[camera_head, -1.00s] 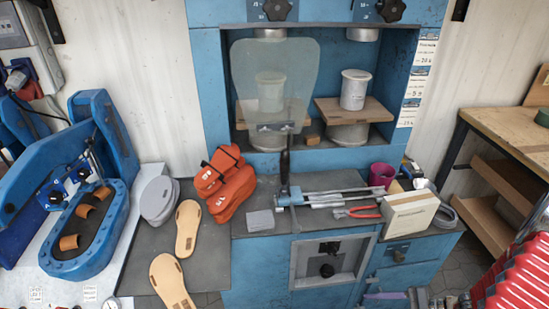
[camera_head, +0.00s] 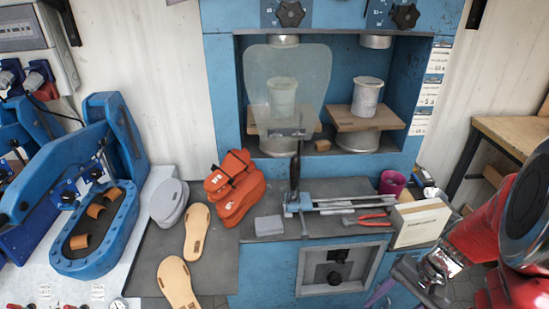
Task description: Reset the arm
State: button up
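My red arm (camera_head: 490,235) reaches in from the right edge in the head view, with a large dark round joint cover in front. Its shiny metal wrist part (camera_head: 440,267) points down and left, in front of the lower right of the blue cabinet. My gripper (camera_head: 405,283) is at the bottom right, partly cut off and dim. I cannot tell whether its fingers are apart. A thin purple piece (camera_head: 381,291) shows beside it; I cannot tell whether it is held.
A cream box (camera_head: 418,224), red-handled pliers (camera_head: 366,219) and a magenta cup (camera_head: 392,183) stand on the blue bench near my arm. Orange sandals (camera_head: 236,190), tan soles (camera_head: 196,232) and a blue press (camera_head: 97,240) are to the left. A wooden workbench (camera_head: 505,128) is at right.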

jog(key=a+r+n+t+h, duration=0.2)
jog(key=a+r, duration=0.4)
jog(key=r, duration=0.4)
jog(key=s+a+r+n+t+h, duration=0.1)
jog(key=a+r+n+t+h, duration=0.2)
jog(key=a+r+n, duration=0.4)
jog(key=shift+r+t, duration=0.7)
jog(key=shift+r, duration=1.55)
jog(key=shift+s, duration=0.1)
